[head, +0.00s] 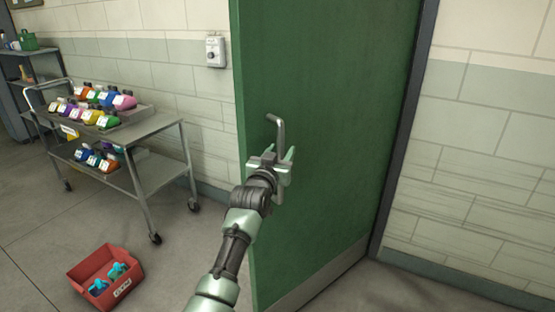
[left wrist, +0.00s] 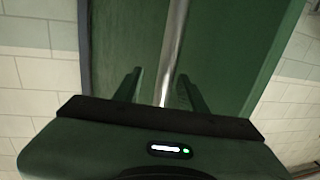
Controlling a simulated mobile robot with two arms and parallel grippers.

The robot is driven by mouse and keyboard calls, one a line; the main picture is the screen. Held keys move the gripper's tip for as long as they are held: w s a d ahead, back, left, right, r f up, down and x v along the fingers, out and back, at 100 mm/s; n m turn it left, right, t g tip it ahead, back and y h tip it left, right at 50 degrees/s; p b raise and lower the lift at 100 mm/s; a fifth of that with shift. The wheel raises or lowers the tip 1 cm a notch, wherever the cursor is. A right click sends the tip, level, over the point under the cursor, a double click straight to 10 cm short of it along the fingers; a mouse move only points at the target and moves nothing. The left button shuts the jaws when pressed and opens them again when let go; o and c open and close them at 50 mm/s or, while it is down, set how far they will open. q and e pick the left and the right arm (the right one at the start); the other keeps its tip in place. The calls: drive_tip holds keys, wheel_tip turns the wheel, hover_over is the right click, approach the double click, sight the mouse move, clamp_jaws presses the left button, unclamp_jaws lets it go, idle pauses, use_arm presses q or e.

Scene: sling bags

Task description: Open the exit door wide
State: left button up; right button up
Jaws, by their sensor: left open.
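The green exit door (head: 330,80) stands at an angle out from the wall, its free edge on the left and its right side at a dark frame. A silver bar handle (head: 281,130) is on its face. My left gripper (head: 271,160) is at the handle's lower part, fingers open. In the left wrist view the handle bar (left wrist: 174,45) runs down between the two open fingers (left wrist: 162,90); I cannot tell whether either touches it. My right gripper is out of view.
A grey cart (head: 150,128) with several colourful bags stands at the left. A red bin (head: 88,270) with teal items sits on the floor at the lower left. A small grey wall box (head: 215,52) is left of the door. Floor between bin and door is clear.

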use_arm(q)
drive_tip(key=v, duration=0.6)
drive_tip(key=shift+b, duration=0.4)
